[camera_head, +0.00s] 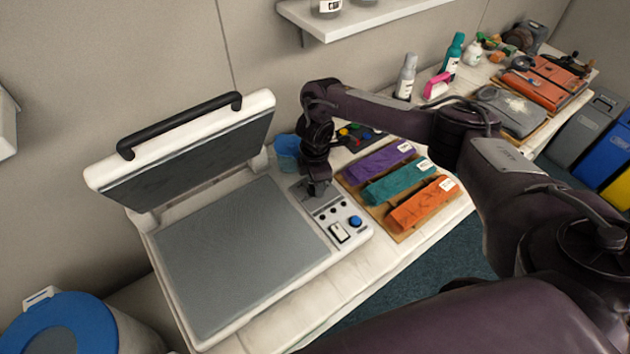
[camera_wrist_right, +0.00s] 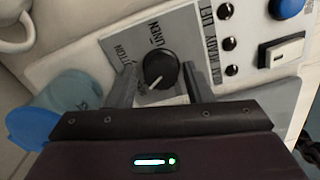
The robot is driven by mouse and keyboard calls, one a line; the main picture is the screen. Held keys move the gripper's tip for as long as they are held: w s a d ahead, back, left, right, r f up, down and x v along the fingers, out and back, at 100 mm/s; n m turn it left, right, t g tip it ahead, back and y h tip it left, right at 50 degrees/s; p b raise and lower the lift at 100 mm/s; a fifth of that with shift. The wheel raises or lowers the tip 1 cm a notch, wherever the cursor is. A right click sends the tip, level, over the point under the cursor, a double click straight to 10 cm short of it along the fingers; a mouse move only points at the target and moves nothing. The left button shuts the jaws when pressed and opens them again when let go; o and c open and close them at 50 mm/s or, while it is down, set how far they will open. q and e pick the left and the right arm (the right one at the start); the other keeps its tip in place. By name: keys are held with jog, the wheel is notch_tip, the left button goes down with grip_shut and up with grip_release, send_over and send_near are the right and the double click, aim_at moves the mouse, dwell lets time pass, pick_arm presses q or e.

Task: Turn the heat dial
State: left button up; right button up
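The heat dial (camera_wrist_right: 160,70) is a round black knob with a white pointer line, on a grey plate lettered LINEN and COTTON. It sits on the control panel (camera_head: 335,211) of a white press with a raised lid. In the head view my right gripper (camera_head: 318,190) points down over the panel and hides the dial. In the right wrist view its two fingers stand apart, one on each side of the dial, with gaps visible between them and the knob. I cannot tell how deep the fingertips reach. My left gripper is not in view.
Beside the dial are several small black buttons, a white rocker switch (camera_head: 339,232) and a blue button (camera_head: 355,221). The press's lid (camera_head: 190,150) stands open at the left. A blue cup (camera_head: 287,150) is behind the panel. Folded purple, teal and orange cloths (camera_head: 423,203) lie at right.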

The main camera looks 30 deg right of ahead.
jog(key=shift+o, duration=1)
jog(key=shift+r, duration=0.2)
notch_tip(320, 180, up, 7)
jog(key=shift+f, duration=0.15)
jog(key=shift+r, duration=0.4)
jog(key=shift+f, duration=0.1)
